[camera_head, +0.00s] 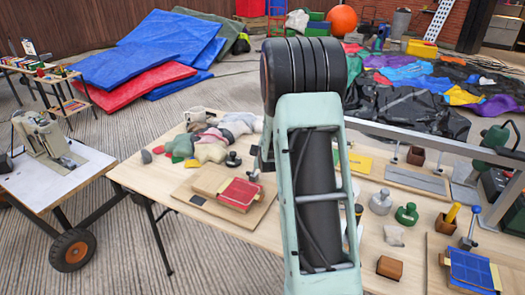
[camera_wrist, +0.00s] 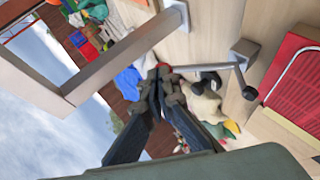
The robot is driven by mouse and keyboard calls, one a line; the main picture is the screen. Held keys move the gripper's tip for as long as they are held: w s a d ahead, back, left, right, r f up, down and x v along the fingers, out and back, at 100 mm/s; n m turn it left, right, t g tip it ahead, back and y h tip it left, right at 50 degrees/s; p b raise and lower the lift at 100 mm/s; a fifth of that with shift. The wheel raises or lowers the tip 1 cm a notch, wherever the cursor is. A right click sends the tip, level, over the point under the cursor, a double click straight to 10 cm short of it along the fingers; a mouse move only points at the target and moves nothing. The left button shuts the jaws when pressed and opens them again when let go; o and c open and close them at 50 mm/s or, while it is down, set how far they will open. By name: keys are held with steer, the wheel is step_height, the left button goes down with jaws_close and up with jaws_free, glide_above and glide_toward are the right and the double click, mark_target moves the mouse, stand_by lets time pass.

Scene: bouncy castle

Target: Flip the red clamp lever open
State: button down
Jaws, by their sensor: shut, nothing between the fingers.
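A metal clamp with a thin grey rod (camera_wrist: 207,67) shows in the wrist view, beside a red padded piece (camera_wrist: 290,88). In the head view the red piece (camera_head: 240,193) lies on a wooden board (camera_head: 203,205).
A metal frame bar (camera_wrist: 115,55) runs close to my gripper in the wrist view. On the wooden table (camera_head: 215,240) stand a grey weight (camera_head: 381,202), a green weight (camera_head: 406,214) and a brown block (camera_head: 390,267). A blue piece (camera_head: 470,268) lies on another board. The table's front left is clear.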

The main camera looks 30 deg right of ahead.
stand_by(0.3)
step_height(320, 180, up, 10)
stand_by(0.5)
stand_by(0.4)
